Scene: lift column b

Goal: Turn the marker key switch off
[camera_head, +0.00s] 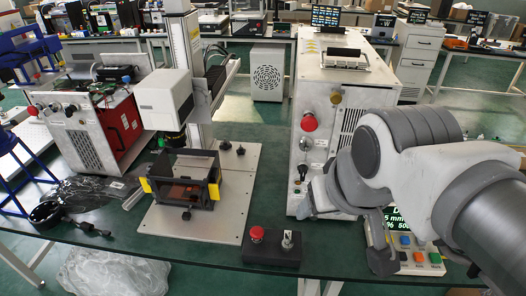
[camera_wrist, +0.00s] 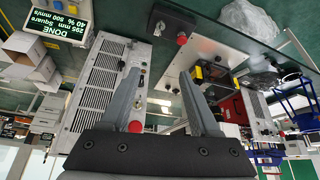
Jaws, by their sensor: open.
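The white marker cabinet (camera_head: 325,85) stands on the green table right of centre in the head view. Its narrow front panel carries a red stop button (camera_head: 309,123), a round silver fitting (camera_head: 306,143) and a small dark knob-like switch (camera_head: 302,171) lower down. I cannot tell which fitting is the key switch, or its setting. In the wrist view the cabinet (camera_wrist: 90,85) lies turned, partly behind one finger. My gripper (camera_wrist: 160,75) is open and empty, with its fingers spread wide. In the head view my arm covers the cabinet's lower right.
A black control box (camera_head: 272,250) with a red button and a silver switch sits at the table's front edge. Left of it, a black-framed fixture (camera_head: 184,178) stands on a pale plate under a white head (camera_head: 163,98). A display with colored buttons (camera_head: 419,262) is beside my arm.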

